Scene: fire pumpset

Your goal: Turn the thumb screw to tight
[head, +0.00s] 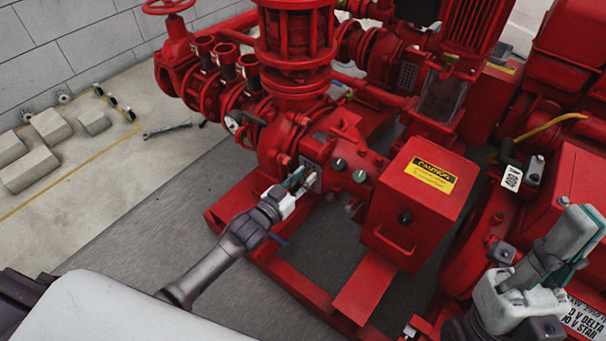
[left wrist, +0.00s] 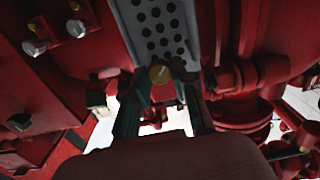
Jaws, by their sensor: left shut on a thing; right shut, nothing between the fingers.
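The thumb screw (left wrist: 160,73), with a round brass-coloured head, shows in the left wrist view at the lower end of a grey perforated plate (left wrist: 156,30). My left gripper (left wrist: 161,84) is shut on it, with one finger on each side. In the head view my left gripper (head: 304,181) reaches to the front of the red pump housing (head: 287,137), and the screw is mostly hidden by the fingers. My right gripper (head: 578,232) is shut and empty at the lower right of the head view, away from the screw.
A red box with a yellow caution label (head: 431,177) stands right of my left gripper. Red frame rails (head: 300,287) run below it. Bolts (left wrist: 76,28) and flanges surround the screw. Grey blocks (head: 50,127) and a wrench (head: 167,130) lie on the floor at left.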

